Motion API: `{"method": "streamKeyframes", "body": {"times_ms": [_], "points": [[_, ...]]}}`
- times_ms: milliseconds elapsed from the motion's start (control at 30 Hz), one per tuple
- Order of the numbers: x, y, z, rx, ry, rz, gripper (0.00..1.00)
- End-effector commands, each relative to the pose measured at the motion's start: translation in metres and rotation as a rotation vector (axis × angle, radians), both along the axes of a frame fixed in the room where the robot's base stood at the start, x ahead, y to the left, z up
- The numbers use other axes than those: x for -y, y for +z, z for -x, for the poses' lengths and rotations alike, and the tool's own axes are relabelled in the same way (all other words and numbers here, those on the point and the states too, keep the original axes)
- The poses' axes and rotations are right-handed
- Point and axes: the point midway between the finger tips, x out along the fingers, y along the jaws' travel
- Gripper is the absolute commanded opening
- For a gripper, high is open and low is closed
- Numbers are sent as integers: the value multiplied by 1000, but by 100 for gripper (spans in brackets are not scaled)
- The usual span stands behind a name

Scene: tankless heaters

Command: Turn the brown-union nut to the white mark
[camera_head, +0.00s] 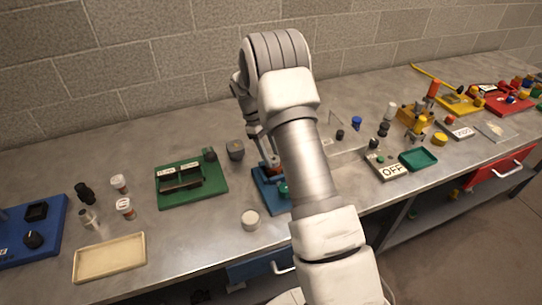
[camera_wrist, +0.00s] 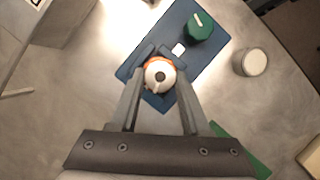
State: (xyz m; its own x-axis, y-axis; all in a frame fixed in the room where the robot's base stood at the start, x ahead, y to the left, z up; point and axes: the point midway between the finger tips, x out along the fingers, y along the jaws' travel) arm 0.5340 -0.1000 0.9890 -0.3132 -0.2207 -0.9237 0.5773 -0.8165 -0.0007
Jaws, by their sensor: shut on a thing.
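The brown-union nut (camera_wrist: 151,64) shows as an orange-brown ring under a pale round top with a dark centre and a thin pale line, in the wrist view. It sits over a blue board (camera_wrist: 127,72). My gripper (camera_wrist: 159,74) is shut on the nut, one finger on each side. A small white patch (camera_wrist: 178,49), which may be the white mark, lies on the board just beyond the nut. A green knob (camera_wrist: 200,28) with a white line stands farther along the board. In the head view my arm hides part of the blue board (camera_head: 268,200).
A white round cap (camera_head: 251,220) stands near the board, in front. A green board (camera_head: 190,196) with dark blocks is to the left. A grey object (camera_head: 235,149) stands close behind. A box marked OFF (camera_head: 391,170) and a green tray (camera_head: 418,160) are to the right.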

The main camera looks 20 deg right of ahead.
Motion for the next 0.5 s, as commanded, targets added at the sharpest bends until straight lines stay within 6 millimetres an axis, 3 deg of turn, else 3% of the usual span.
{"method": "streamKeyframes", "body": {"times_ms": [500], "points": [[4,1,-2,2,-396,1,0]]}}
